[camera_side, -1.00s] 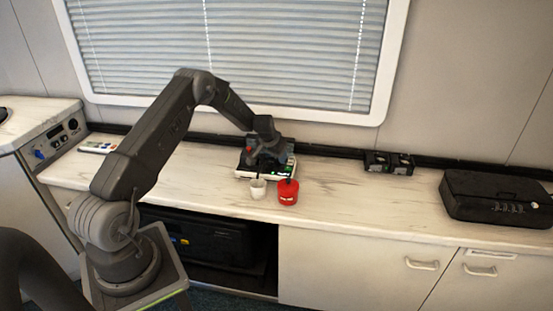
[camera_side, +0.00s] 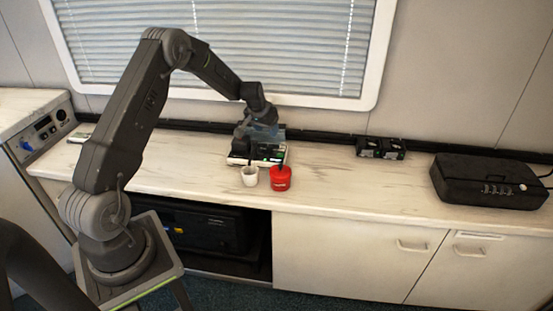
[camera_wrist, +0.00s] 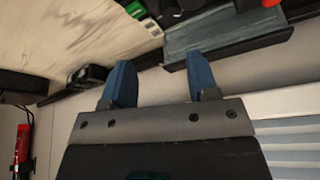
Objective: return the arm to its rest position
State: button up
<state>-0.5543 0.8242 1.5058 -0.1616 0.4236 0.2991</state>
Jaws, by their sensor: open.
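My gripper (camera_side: 261,132) is just above the charger unit (camera_side: 236,160) on the counter, below the window. In the wrist view my gripper (camera_wrist: 161,80) has its two blue fingers well apart with nothing between them. The charger has a pale rim, dark blocks and a small green light in the side view. My gripper hides part of its back. My arm is bent, with its elbow raised high and the forearm sloping down to the right.
A white cup (camera_side: 250,177) and a red container (camera_side: 281,179) stand in front of the charger. The window blind (camera_side: 215,40) is behind. The counter is clear between.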

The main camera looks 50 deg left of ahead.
jog(key=s+d+r+m, duration=0.1)
jog(key=s+d+r, duration=0.2)
jog(key=d+r, duration=0.35)
jog(key=s+d+r+t, duration=0.1)
jog(key=s+d+r, duration=0.2)
jog(key=d+r, duration=0.35)
jog(key=s+d+r+m, duration=0.1)
jog(key=s+d+r, duration=0.35)
jog(key=r, duration=0.25)
jog(key=s+d+r+m+h, duration=0.1)
jog(key=s+d, duration=0.5)
jog(key=s, duration=0.4)
jog(key=s+d+r+m, duration=0.1)
jog(key=s+d, duration=0.5)
jog(key=s, duration=0.5)
jog(key=shift+s+d+r+h, duration=0.2)
jog(key=shift+d+r+h, duration=0.15)
jog(key=shift+r+h, duration=0.05)
